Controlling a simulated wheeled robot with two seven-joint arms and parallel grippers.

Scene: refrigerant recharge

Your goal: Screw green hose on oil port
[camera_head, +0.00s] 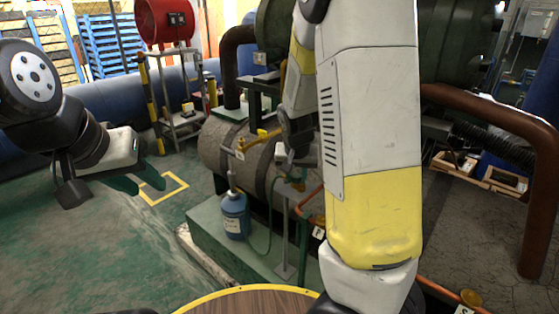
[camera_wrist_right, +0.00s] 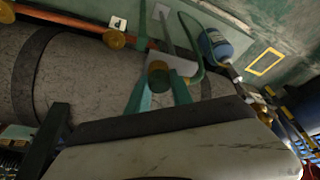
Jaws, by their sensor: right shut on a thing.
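A green hose (camera_wrist_right: 198,62) curves beside the blue bottle in the right wrist view. It also shows in the head view (camera_head: 268,243), near the blue bottle (camera_head: 234,214). My right gripper (camera_wrist_right: 158,92) is shut on a short green cylindrical end with a brass-coloured face, which looks like the hose's end. In the head view the right arm hides most of that gripper and what it holds. I cannot tell which fitting is the oil port, or whether the held end touches one. My left gripper (camera_head: 143,183) is empty, its green fingers spread apart, away from the machine.
A grey cylindrical tank (camera_head: 215,147) lies on a green base. A brass valve (camera_head: 240,147) stands above the bottle. A brass knob (camera_wrist_right: 118,38) sits on an orange pipe in the wrist view. A round wooden top (camera_head: 250,302) is at the front. The left floor is clear.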

